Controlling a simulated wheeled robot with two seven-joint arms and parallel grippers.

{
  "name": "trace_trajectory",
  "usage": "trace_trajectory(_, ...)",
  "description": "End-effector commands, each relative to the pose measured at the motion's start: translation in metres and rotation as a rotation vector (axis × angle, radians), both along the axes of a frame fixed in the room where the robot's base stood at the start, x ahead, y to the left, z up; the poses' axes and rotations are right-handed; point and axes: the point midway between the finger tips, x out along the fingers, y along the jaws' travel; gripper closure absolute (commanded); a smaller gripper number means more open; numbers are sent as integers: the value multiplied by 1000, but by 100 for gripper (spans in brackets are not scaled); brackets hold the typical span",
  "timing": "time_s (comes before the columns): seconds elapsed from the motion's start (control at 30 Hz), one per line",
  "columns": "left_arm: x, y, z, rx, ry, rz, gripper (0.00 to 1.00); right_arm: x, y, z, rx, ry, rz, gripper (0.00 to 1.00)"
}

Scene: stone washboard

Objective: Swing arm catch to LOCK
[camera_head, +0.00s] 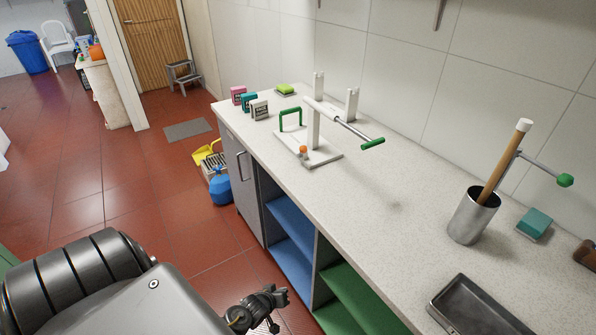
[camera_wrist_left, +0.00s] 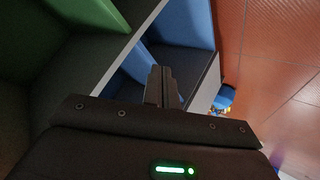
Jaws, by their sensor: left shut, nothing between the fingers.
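A white fixture stands on the counter in the head view. It has a flat base (camera_head: 322,158), white posts, and a swing arm (camera_head: 349,128) with a metal rod and a green grip (camera_head: 372,143) pointing toward the lower right. A green handle loop (camera_head: 291,116) and a small orange knob (camera_head: 303,150) are on its left side. No LOCK marking is readable. My left gripper (camera_head: 276,298) is below counter height, in front of the open shelves, well apart from the fixture. In the left wrist view its fingers (camera_wrist_left: 160,86) are together and empty. My right gripper is not visible.
The stone counter (camera_head: 375,205) is clear around the fixture's front. Small boxes (camera_head: 259,109) stand behind it at left. A metal cup (camera_head: 473,215) with a wooden stick, a teal sponge (camera_head: 534,224) and a dark tray (camera_head: 478,308) are at right. Open blue and green shelves lie below.

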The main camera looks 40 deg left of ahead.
Motion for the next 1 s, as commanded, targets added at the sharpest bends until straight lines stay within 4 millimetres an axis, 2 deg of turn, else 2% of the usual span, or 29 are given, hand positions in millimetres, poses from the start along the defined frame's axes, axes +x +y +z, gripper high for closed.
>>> trace_trajectory(0.03,41,22,36,-63,-146,89,100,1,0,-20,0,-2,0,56)
trace_trajectory(0.07,61,33,63,-107,-229,139,100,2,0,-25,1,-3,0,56)
trace_trajectory(0.1,82,47,100,-171,-337,195,100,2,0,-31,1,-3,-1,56)
trace_trajectory(0.17,106,65,155,-265,-489,261,100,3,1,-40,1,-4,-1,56)
trace_trajectory(0.2,116,75,191,-325,-581,292,100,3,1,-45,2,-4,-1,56)
trace_trajectory(0.3,126,91,263,-454,-763,332,100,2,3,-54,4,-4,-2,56)
trace_trajectory(0.4,127,99,311,-546,-882,343,100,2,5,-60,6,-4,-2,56)
trace_trajectory(0.5,125,102,340,-603,-949,343,100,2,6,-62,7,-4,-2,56)
trace_trajectory(0.6,123,104,353,-629,-978,343,100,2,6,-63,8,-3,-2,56)
trace_trajectory(1.0,127,104,356,-632,-980,343,100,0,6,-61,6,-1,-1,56)
